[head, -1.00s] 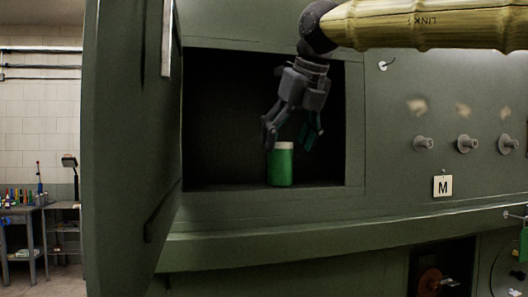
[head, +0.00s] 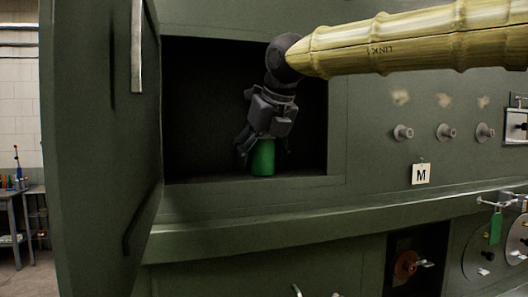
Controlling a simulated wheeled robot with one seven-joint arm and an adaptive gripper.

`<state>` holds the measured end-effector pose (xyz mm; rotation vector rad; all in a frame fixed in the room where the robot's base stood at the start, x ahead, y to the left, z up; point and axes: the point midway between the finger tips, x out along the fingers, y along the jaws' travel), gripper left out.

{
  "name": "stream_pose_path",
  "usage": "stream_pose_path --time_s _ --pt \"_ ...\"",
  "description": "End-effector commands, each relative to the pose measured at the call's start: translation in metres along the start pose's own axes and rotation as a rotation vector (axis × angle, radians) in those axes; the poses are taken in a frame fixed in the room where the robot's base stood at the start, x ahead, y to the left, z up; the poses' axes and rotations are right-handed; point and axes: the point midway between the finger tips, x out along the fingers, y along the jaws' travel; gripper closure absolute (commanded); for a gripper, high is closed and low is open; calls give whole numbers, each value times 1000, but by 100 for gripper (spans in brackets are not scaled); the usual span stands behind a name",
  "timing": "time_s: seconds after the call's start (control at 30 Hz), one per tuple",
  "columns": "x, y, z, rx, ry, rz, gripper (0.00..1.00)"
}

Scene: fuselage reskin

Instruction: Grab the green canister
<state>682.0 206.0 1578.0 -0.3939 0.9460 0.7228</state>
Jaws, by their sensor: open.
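The green canister (head: 263,160) stands upright on the floor of the dark recess (head: 200,110) in the green wall. Its top is hidden behind my gripper. My gripper (head: 262,150) is inside the recess, pointing down over the canister. One finger shows at the canister's left side and the other is dark and partly hidden at its right. The jaws are open around the upper part of the canister. I cannot tell whether either finger touches it.
An open green door (head: 95,150) stands to the left of the recess. A ledge (head: 300,215) runs below it. Several knobs (head: 444,133) and a card marked M (head: 421,174) are on the wall to the right. A workbench (head: 20,215) stands far left.

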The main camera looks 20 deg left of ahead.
Motion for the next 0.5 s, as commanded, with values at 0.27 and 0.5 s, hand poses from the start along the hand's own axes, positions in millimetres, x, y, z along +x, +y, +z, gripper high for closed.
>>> stream_pose_path --time_s 0.27,0.5 --pt "0 0 0 0 0 0 66" --pt "0 0 0 0 0 0 81"
